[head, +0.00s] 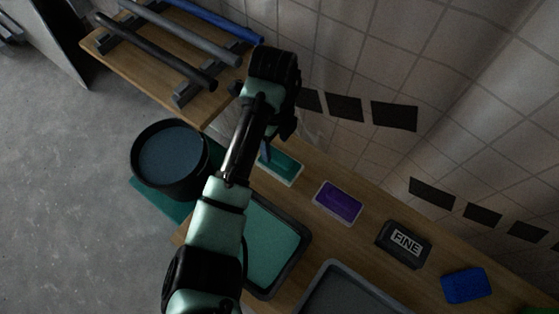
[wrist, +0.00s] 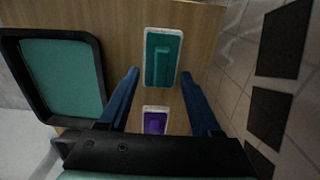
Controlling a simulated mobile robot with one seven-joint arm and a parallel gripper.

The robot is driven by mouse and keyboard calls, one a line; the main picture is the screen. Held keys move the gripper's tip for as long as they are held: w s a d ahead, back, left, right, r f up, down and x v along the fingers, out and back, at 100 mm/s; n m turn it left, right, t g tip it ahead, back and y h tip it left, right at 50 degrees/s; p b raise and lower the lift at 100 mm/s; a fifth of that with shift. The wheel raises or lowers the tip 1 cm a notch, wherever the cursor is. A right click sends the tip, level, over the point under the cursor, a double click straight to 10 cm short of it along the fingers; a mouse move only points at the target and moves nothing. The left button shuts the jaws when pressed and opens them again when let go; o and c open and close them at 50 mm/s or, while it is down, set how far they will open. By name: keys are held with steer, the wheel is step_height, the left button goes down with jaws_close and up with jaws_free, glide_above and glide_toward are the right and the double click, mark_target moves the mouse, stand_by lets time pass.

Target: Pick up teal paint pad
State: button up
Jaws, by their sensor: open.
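The teal paint pad (head: 282,166) is a teal block with a white rim, lying on the wooden bench; my arm hides part of it in the head view. In the wrist view the teal paint pad (wrist: 163,57) shows whole, just beyond and between the fingertips. My gripper (wrist: 162,82) is open, its two blue fingers apart with nothing between them. In the head view my gripper (head: 268,150) hangs by the pad's upper left end, mostly hidden by my wrist.
A purple pad (head: 339,202), a black block marked FINE (head: 404,243) and a blue block (head: 467,285) lie along the bench. A teal-filled tray (head: 304,240) and a grey tray (head: 342,298) are nearer. A dark bucket (head: 134,160) stands left. Tiled wall (head: 455,130) runs behind.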

mark_target(279, 157)
steer(key=f, duration=0.3)
steer(key=d+f, duration=0.1)
steer(key=f, duration=0.1)
steer(key=shift+s+f, duration=0.1)
steer(key=shift+s, duration=0.05)
jaws_close()
